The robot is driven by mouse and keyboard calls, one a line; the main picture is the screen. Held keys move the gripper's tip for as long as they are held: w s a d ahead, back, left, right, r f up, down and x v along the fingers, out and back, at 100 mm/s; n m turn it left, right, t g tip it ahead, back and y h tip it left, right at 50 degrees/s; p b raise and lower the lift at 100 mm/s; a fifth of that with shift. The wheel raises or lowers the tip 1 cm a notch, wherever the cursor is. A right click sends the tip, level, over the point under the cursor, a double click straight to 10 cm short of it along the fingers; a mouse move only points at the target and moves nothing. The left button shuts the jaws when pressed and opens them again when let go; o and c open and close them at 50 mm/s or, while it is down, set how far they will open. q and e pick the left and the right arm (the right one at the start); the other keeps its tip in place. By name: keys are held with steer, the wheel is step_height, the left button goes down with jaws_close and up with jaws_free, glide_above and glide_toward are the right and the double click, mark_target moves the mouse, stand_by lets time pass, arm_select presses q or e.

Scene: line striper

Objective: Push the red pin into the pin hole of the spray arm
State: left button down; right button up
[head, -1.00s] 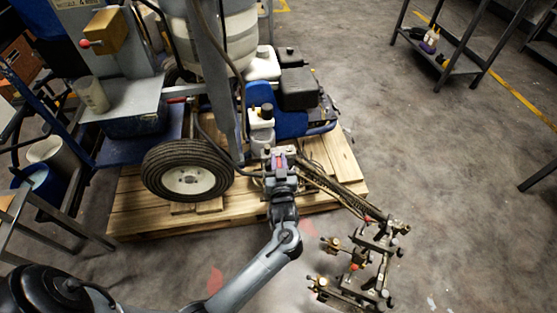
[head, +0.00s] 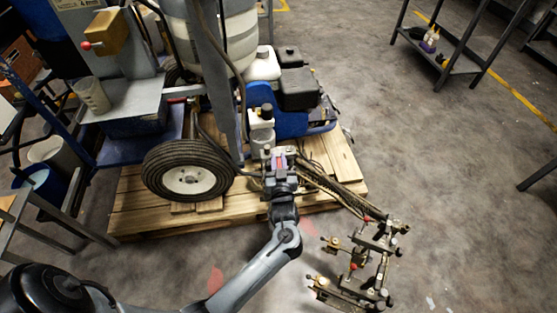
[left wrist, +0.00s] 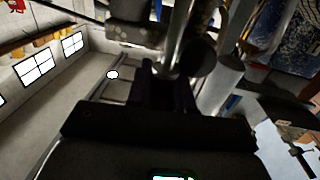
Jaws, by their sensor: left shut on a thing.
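My left gripper (head: 280,158) is at the near edge of the pallet, in front of the machine's engine. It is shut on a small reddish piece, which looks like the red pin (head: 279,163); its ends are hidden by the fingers. The spray arm (head: 340,192) runs from beside the gripper down to the right, to a frame with spray heads (head: 360,262). The pin hole cannot be made out. In the left wrist view the dark gripper (left wrist: 165,85) is against metal parts of the machine, and no pin can be made out. My right gripper is not in view.
A hose (head: 243,120) hangs close by. A shelf rack (head: 445,60) stands far right. Open floor lies to the right.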

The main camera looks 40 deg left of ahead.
arm_select(q)
steer(key=shift+s+f, duration=0.1)
steer(key=shift+f, duration=0.35)
steer(key=shift+p, duration=0.3)
stand_by(0.4)
steer(key=shift+r+p, duration=0.15)
steer(key=shift+p, duration=0.15)
steer(key=shift+r, duration=0.25)
steer(key=shift+r+p, duration=0.1)
steer(key=shift+p, duration=0.2)
steer(key=shift+r, duration=0.1)
steer(key=shift+r, duration=0.1)
steer(key=shift+r+p, duration=0.1)
steer(key=shift+p, duration=0.3)
stand_by(0.6)
stand_by(0.3)
